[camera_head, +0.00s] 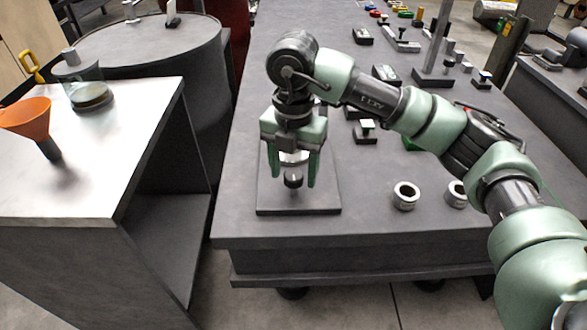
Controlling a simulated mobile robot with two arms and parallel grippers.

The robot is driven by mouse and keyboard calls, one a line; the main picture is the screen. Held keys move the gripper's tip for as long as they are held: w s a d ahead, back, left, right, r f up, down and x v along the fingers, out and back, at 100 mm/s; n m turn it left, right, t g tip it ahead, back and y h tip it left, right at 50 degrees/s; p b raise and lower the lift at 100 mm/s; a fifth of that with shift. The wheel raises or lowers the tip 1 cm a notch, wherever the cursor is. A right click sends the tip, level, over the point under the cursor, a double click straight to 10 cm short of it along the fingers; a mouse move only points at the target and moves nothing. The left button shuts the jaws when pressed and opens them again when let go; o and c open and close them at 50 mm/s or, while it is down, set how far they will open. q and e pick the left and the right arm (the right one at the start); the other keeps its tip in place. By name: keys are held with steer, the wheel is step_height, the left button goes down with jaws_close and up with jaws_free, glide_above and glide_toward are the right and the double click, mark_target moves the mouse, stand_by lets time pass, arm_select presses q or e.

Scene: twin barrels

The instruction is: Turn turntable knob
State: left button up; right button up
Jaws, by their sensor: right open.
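My right gripper (292,182) points down over a dark square plate (324,198) near the table's front left corner. A small knob (293,180), dark with a silvery part above it, shows between its two green fingers. The fingers stand apart on either side of the knob, with a visible gap. The plate lies flat on the grey table. Whether the knob is joined to the plate is hard to see, as the gripper hides part of it. My left gripper is not in view.
Two metal rings (405,196) stand right of the plate, one partly behind my arm. Several small blocks and fixtures lie farther back. At left, a light-topped cabinet (120,130) bears an orange funnel (28,118) and a glass jar (88,92); a dark barrel (150,45) stands behind.

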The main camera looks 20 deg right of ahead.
jaws_close()
steer(key=shift+n, duration=0.3)
